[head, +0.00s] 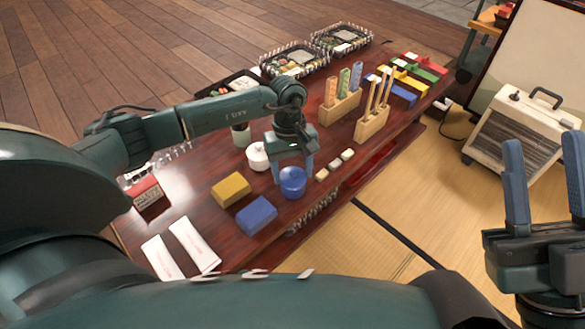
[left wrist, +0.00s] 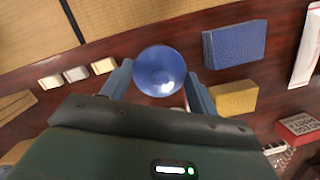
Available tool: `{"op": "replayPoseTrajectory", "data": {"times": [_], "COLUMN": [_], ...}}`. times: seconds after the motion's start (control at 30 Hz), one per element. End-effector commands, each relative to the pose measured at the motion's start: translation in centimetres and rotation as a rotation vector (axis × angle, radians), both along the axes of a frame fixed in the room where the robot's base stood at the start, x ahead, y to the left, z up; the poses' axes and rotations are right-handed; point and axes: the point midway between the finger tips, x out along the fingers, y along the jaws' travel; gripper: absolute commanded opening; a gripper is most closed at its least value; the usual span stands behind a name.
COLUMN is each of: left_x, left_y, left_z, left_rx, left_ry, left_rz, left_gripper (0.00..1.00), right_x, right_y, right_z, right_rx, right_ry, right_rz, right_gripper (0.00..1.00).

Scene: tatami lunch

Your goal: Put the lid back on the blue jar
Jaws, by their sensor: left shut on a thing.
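The blue jar (head: 292,187) stands near the front edge of the low table. My left gripper (head: 292,170) points down right above it, with its fingers on either side of the round blue top. In the left wrist view, the round blue lid (left wrist: 160,72) sits between the two fingertips, with a small circle at its middle. My left gripper is shut on it. I cannot tell whether the lid touches the jar's rim, as both are the same blue and overlap. My right gripper (head: 545,180) is open and empty at the right, away from the table.
A white lidded jar (head: 258,157) stands just behind left of the blue jar. Yellow (head: 231,189) and blue (head: 256,215) blocks lie left and in front. Small pale pieces (head: 335,164) lie to the right, before wooden holders (head: 372,124). A heater (head: 522,130) stands on the tatami.

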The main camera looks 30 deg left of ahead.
Motion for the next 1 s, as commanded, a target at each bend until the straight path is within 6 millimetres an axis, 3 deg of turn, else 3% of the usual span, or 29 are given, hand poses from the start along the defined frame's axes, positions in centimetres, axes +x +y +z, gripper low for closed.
{"op": "replayPoseTrajectory", "data": {"times": [0.27,0.3,0.6,0.77,0.93,1.0], "left_x": [0.03,0.03,0.03,0.03,0.03,0.03], "left_y": [0.03,0.03,0.01,0.01,0.01,0.01], "left_z": [0.01,0.01,0.0,0.0,-0.01,0.0], "left_rx": [0.001,0.001,0.001,0.001,0.001,0.001], "left_ry": [-0.001,-0.001,-0.001,-0.001,-0.001,-0.001], "left_rz": [0.001,0.001,0.0,0.0,0.0,0.0], "left_gripper": [0.35,0.6,0.85,0.85,0.99,1.0], "right_x": [0.0,0.0,0.01,0.01,0.01,0.0], "right_y": [-0.01,-0.01,-0.01,-0.01,-0.01,-0.01], "right_z": [0.0,0.0,0.01,0.02,0.02,0.03], "right_rx": [0.0,0.0,0.001,0.001,0.001,0.001], "right_ry": [0.0,0.0,0.0,0.0,0.0,0.0], "right_rz": [0.0,0.0,-0.001,-0.001,-0.001,-0.001], "right_gripper": [0.36,0.36,0.36,0.36,0.36,0.36]}}
